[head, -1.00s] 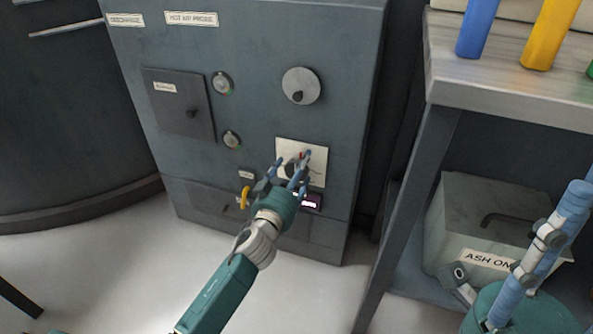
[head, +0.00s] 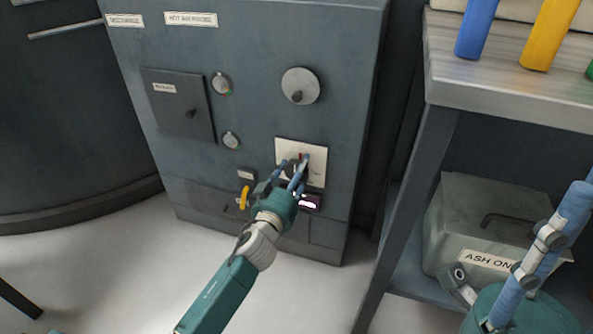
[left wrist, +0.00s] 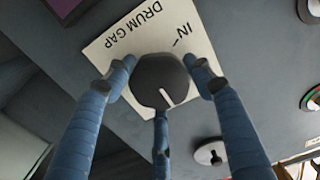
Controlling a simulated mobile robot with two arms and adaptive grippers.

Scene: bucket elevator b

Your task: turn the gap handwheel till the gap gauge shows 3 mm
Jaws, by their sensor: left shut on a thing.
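A dark round knob (left wrist: 160,82) with a pale pointer line sits on a white plate (left wrist: 112,50) marked "DRUM GAP" and "IN"; I take it for the gap handwheel. In the head view the plate (head: 315,155) is on the grey cabinet's lower right. My left gripper (head: 297,168) is shut on the knob, its blue fingers around the rim in the left wrist view. They hide most of the knob in the head view. A small lit display (head: 309,203) below the plate may be the gap gauge; its reading is illegible. My right gripper (head: 535,255) shows partly at lower right.
A bench (head: 510,85) stands right, with a labelled ash box (head: 490,215) beneath. The floor before the cabinet is clear.

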